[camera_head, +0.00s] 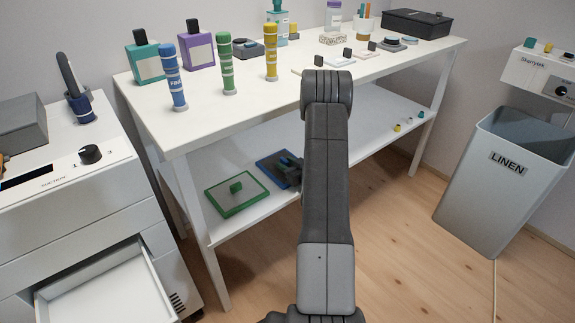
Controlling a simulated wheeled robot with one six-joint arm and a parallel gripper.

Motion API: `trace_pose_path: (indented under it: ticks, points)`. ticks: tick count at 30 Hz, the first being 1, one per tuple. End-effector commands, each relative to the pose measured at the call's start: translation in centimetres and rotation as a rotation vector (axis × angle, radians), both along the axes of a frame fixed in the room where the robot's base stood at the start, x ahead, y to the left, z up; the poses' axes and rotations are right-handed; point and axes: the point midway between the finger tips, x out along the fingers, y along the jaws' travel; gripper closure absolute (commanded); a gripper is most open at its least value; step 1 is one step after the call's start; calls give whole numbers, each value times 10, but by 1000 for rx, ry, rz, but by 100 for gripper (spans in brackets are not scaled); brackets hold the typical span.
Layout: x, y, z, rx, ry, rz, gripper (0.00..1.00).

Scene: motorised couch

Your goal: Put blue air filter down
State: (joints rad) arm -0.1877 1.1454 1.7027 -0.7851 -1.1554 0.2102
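The blue air filter (268,171) is a flat panel with a blue rim and a dark face. It appears to lie flat on the lower shelf of the white table, to the right of a similar green panel. My gripper (287,163) seems to be the dark shape at the blue filter's right part, where the handle would be. My upright arm link hides most of the gripper and the filter's right edge. I cannot tell whether the fingers are closed on the handle or apart from it.
Bottles and coloured tubes stand on the tabletop (260,97) above. A suction cabinet (75,190) with an open drawer (105,290) is at left. A linen bin (500,180) is at right.

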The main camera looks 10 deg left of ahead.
Motion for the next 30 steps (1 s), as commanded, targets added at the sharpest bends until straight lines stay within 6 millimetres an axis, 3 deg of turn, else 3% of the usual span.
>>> trace_pose_path:
  ticks: [6,21,30]
  points:
    - [-1,-3,6,0,1,-1,66]
    - [-61,-81,25,1,1,-3,66]
    - [-72,-93,28,1,-1,-1,66]
